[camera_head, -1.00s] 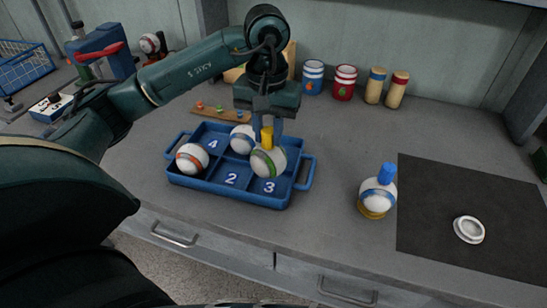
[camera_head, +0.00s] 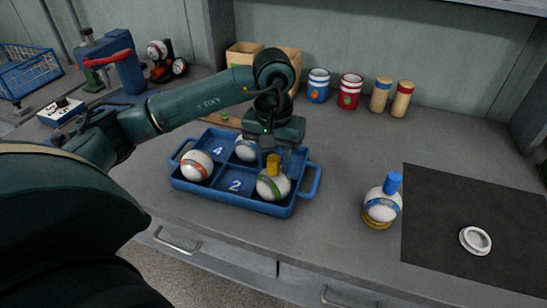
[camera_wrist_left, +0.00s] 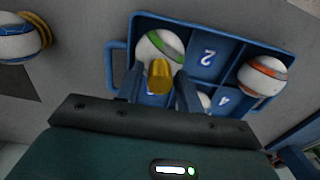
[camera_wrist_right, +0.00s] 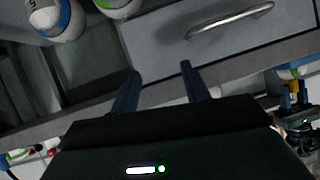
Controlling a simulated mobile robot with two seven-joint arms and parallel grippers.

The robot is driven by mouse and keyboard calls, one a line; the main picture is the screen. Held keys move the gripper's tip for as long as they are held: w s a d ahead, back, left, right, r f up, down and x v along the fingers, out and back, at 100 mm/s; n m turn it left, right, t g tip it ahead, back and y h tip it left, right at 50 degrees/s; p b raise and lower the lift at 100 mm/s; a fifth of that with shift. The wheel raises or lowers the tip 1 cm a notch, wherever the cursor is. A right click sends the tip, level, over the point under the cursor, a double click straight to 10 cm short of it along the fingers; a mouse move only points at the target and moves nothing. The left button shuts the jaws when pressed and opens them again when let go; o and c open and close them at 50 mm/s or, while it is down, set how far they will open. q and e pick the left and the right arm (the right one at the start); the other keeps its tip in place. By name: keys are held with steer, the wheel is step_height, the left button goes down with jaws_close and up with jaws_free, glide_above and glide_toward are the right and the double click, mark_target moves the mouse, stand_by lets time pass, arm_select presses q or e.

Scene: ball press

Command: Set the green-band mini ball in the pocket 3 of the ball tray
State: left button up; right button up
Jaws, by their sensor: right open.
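The green-band mini ball (camera_head: 273,187), white with a yellow knob (camera_head: 273,165) on top, sits in the front right pocket of the blue ball tray (camera_head: 240,203), where it covers the number 3. The left wrist view shows the ball (camera_wrist_left: 158,46) beside pocket 2, its knob (camera_wrist_left: 160,76) toward the camera. My left gripper (camera_wrist_left: 161,82) is just above it, its fingers on both sides of the knob with small gaps. My right gripper (camera_wrist_right: 160,72) is open and empty in front of the drawers; it is outside the head view.
An orange-band ball (camera_head: 197,165) and another ball (camera_head: 246,149) sit in other tray pockets; 2 and 4 show. A blue-band ball with blue knob (camera_head: 382,205) stands right of the tray, beside a dark mat (camera_head: 480,205) with a white ring (camera_head: 475,241). Jars stand behind.

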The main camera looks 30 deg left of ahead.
arm_select(q)
steer(key=shift+o, duration=0.8)
steer(key=shift+r+p, duration=0.25)
steer(key=shift+p, duration=0.05)
step_height(320, 180, up, 12)
steer(key=shift+p, duration=0.35)
steer(key=shift+f, duration=0.1)
